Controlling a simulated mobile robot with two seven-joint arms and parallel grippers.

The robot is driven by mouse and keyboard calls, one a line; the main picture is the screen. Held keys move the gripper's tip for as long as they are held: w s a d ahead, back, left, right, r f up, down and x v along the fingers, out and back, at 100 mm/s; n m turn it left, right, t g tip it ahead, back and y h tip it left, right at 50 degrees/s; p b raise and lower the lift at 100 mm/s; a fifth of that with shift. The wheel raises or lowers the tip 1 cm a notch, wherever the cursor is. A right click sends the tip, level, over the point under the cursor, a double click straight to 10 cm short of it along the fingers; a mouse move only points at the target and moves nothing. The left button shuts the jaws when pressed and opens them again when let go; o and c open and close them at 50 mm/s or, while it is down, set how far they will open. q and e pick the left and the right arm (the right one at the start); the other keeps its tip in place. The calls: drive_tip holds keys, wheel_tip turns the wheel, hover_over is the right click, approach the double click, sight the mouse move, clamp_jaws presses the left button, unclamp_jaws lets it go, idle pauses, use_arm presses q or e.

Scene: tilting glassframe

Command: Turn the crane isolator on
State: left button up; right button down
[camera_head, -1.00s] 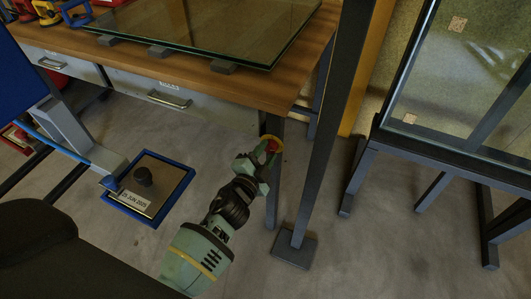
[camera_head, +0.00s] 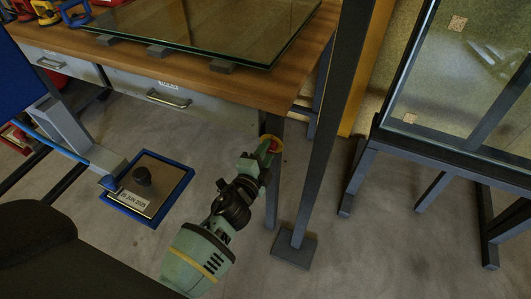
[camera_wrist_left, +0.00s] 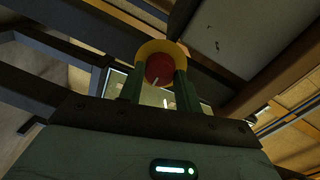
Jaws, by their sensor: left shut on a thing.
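The crane isolator is a red rotary knob with a yellow surround (camera_head: 279,142), by the table leg under the bench's front right corner. In the left wrist view the red knob (camera_wrist_left: 159,69) sits between my two green fingers, with a short white mark tilted off vertical. My left gripper (camera_head: 268,149) reaches up to it from below in the head view and is shut on the knob. The fingers cover part of the knob and surround in the head view. My right gripper is in neither current view.
A wooden bench (camera_head: 245,86) carries a glass pane (camera_head: 215,32). A dark upright post (camera_head: 328,120) with a foot plate stands just right of my gripper. A glass frame on a stand (camera_head: 455,153) is at right. A blue-edged plate (camera_head: 165,173) with a black knob is at left.

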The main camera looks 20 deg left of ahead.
use_arm(q)
drive_tip(key=o, duration=0.8)
drive_tip(key=shift+o, duration=0.8)
drive_tip(key=s, duration=0.7)
drive_tip(key=shift+s+r+p, duration=0.25)
drive_tip(key=shift+s+p, duration=0.15)
drive_tip(key=shift+s+a+f, duration=0.1)
